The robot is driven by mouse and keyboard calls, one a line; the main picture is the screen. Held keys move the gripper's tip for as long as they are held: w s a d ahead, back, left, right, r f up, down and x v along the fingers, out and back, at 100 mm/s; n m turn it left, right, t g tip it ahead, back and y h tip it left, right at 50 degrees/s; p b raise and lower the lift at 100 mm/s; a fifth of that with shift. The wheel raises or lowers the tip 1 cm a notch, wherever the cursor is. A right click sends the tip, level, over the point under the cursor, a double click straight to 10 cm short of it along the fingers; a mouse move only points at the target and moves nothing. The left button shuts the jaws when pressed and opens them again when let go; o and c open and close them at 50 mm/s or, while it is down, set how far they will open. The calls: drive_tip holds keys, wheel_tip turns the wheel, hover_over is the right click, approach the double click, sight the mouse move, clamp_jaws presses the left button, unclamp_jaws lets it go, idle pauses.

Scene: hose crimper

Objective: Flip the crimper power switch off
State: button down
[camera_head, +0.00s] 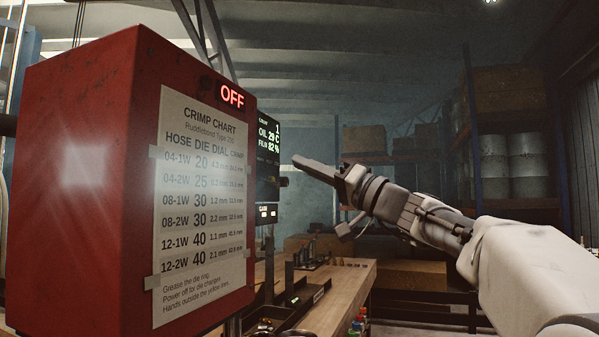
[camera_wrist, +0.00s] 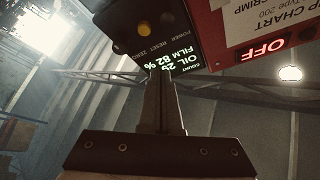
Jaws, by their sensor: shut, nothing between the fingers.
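The red crimper housing (camera_head: 80,180) fills the left of the head view. Its sign (camera_head: 232,96) is lit red and reads OFF; the sign also shows at the right of the wrist view (camera_wrist: 263,49). A dark control panel (camera_head: 268,150) stands beside the housing, with a lit display. In the wrist view the panel (camera_wrist: 110,18) carries the labels POWER, RESET and ZERO and a yellow button (camera_wrist: 145,28). I cannot clearly make out the power switch's position. My gripper (camera_head: 297,161) is shut and empty, its tips by the panel; its fingers (camera_wrist: 160,78) cover part of the display.
A crimp chart (camera_head: 200,200) is taped to the housing. A wooden bench (camera_head: 345,290) with tools lies below. Shelves with boxes and drums (camera_head: 495,165) stand behind my arm. The air above the bench, right of the panel, is open.

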drive_tip(key=a+f+b+v, duration=0.1)
drive_tip(key=v, duration=0.7)
drive_tip(key=shift+s+d+f, duration=0.3)
drive_tip(key=shift+f, duration=0.1)
drive_tip(key=s+a+f+m+g+h, duration=0.25)
drive_tip(key=s+f+h, duration=0.3)
drive_tip(key=f, duration=0.55)
drive_tip(key=s+a+f+m+g+h, duration=0.1)
drive_tip(key=s+a+f+g+h, duration=0.2)
drive_tip(key=s+f, duration=0.6)
drive_tip(key=s+d+f+h, duration=0.5)
drive_tip(key=s+d+f, duration=0.1)
drive_tip(key=f, duration=0.4)
drive_tip(key=s+d+f+h, duration=0.6)
drive_tip(key=s+f, duration=0.1)
drive_tip(key=f, duration=0.4)
wheel_tip(320, 180, up, 18)
drive_tip(key=d+p, duration=0.1)
drive_tip(key=p, duration=1.7)
drive_tip(key=shift+f+m+g, duration=0.25)
drive_tip(key=shift+m+g, duration=0.1)
drive_tip(key=shift+m, duration=0.1)
